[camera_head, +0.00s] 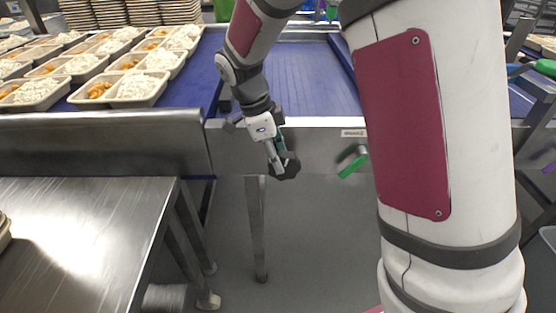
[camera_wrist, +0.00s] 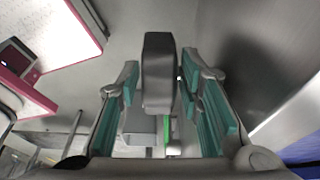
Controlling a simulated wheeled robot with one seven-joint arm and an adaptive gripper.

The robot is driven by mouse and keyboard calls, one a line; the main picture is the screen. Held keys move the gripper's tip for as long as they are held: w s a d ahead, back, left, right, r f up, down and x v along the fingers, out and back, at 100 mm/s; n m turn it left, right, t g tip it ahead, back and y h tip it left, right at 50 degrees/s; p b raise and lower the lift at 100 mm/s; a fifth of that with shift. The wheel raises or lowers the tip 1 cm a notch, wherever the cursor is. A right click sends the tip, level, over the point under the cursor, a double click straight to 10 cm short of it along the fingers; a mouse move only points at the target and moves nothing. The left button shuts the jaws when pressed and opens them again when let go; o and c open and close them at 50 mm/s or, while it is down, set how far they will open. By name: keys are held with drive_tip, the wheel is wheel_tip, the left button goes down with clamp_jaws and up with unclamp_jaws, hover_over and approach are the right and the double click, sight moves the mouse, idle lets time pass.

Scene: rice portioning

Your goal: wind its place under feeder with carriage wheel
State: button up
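My gripper (camera_head: 280,157) hangs at the front of the conveyor frame, pointing down. A dark grip piece (camera_head: 287,168) shows at its tip and looks like part of the carriage wheel; the rest of a wheel cannot be made out. In the wrist view the dark piece (camera_wrist: 158,70) stands between my two teal-padded fingers (camera_wrist: 158,85). The fingers are apart, with a narrow gap on the left side; contact on the right cannot be told. A green handle (camera_head: 353,163) sits on the frame, right of my gripper. The feeder cannot be made out.
A steel table (camera_head: 80,235) stands at the lower left. A frame leg (camera_head: 256,225) stands below my gripper. The floor (camera_head: 318,235) to its right is clear.

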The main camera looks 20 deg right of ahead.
drive_tip(key=v, duration=1)
drive_tip(key=shift+r, duration=0.35)
